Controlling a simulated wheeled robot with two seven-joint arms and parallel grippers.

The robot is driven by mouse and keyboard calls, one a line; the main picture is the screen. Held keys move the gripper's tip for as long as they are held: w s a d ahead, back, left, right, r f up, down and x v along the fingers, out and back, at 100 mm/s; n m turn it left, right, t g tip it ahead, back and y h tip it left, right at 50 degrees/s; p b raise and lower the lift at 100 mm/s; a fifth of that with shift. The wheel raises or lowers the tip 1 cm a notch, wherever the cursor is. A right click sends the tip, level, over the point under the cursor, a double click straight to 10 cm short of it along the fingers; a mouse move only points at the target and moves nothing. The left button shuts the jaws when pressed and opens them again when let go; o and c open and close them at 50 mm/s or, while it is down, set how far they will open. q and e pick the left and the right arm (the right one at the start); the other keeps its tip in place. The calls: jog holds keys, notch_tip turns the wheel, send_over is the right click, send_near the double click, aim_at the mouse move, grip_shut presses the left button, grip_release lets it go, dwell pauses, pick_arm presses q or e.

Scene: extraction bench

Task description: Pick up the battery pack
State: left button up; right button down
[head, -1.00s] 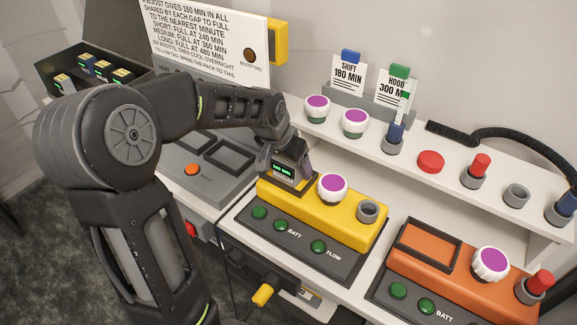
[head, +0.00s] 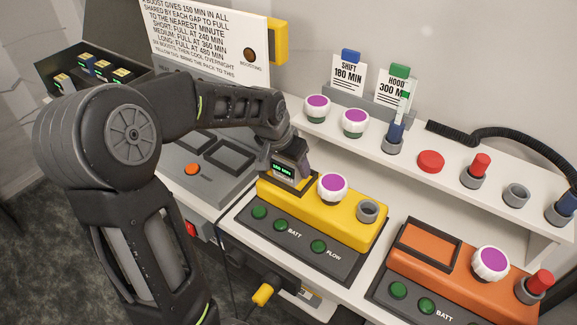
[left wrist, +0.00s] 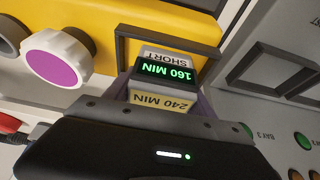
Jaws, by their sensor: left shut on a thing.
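The battery pack (left wrist: 165,75) fills the left wrist view's middle. It has a lit green "160 MIN" display, a "SHORT" label and a yellow "240 MIN" label. My left gripper (head: 285,160) is shut on it, over the dark-framed bay (left wrist: 205,45) at the left end of the yellow unit (head: 345,222). In the head view the pack's green display shows just below the gripper. The fingers are partly hidden, and I cannot tell whether the pack's bottom is still inside the bay. My right gripper is not in view.
A purple-topped white knob (head: 332,187) stands close right of the bay. An orange unit (head: 460,285) with an empty bay is at right. A grey charger (head: 185,175) with empty bays lies left. A shelf with knobs (head: 431,161) runs behind.

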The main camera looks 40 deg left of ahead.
pick_arm(q)
jog(key=shift+r, duration=0.1)
grip_shut()
notch_tip(320, 180, up, 10)
jog(key=shift+b, duration=0.55)
dwell(0.4)
